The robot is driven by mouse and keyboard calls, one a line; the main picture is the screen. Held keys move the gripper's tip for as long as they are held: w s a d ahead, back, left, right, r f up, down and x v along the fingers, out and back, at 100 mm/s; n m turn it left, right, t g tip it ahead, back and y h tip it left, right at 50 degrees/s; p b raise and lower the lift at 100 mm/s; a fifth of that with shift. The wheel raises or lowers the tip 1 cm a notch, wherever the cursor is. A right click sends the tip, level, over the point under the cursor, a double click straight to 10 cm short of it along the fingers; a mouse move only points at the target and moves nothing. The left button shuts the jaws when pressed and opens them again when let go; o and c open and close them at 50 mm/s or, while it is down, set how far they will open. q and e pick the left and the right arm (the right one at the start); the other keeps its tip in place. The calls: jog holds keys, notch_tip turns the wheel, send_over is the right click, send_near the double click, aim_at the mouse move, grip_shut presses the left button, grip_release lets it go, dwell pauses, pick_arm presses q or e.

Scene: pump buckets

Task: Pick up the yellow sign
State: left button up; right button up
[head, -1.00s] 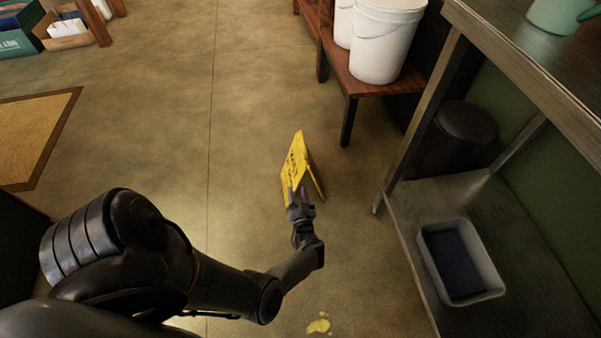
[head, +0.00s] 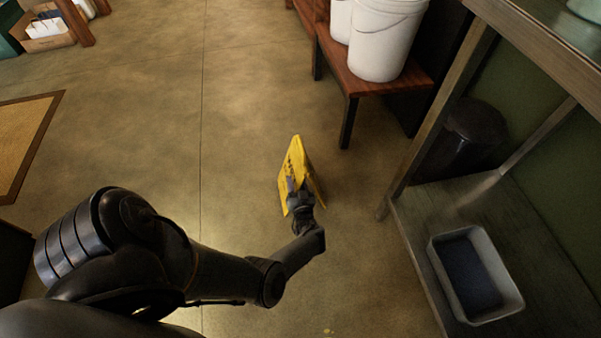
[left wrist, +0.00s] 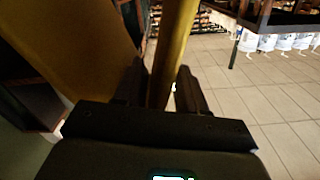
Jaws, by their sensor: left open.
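The yellow sign (head: 296,163) stands on the floor like a small tent, in the middle of the head view. My left gripper (head: 300,192) is at the sign's near side, low on it. In the left wrist view the gripper's two dark fingers (left wrist: 160,88) are apart, with a yellow panel of the sign (left wrist: 172,50) between them. Another yellow panel (left wrist: 75,50) lies to the left, outside the fingers. I cannot tell whether the fingers touch the panel. My right gripper is in neither view.
A wooden bench (head: 368,80) with white buckets (head: 383,42) stands behind the sign to the right. A metal shelf (head: 500,215) holding a grey tub (head: 473,275) is on the right. A mat (head: 25,140) lies at the left. The floor left of the sign is clear.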

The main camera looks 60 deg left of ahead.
pick_arm(q)
jog(key=x, duration=0.2)
jog(key=shift+a+r, duration=0.2)
jog(key=shift+a, duration=0.05)
jog(key=shift+s+d+f, duration=0.15)
jog(key=shift+d+f, duration=0.05)
jog(key=shift+d, duration=0.4)
jog(key=c, duration=0.5)
jog(key=shift+d, duration=0.1)
jog(key=shift+c, duration=0.9)
jog(key=shift+a+r, duration=0.1)
jog(key=shift+a, duration=0.25)
grip_shut()
jog(key=shift+r, duration=0.1)
jog(key=shift+d, duration=0.1)
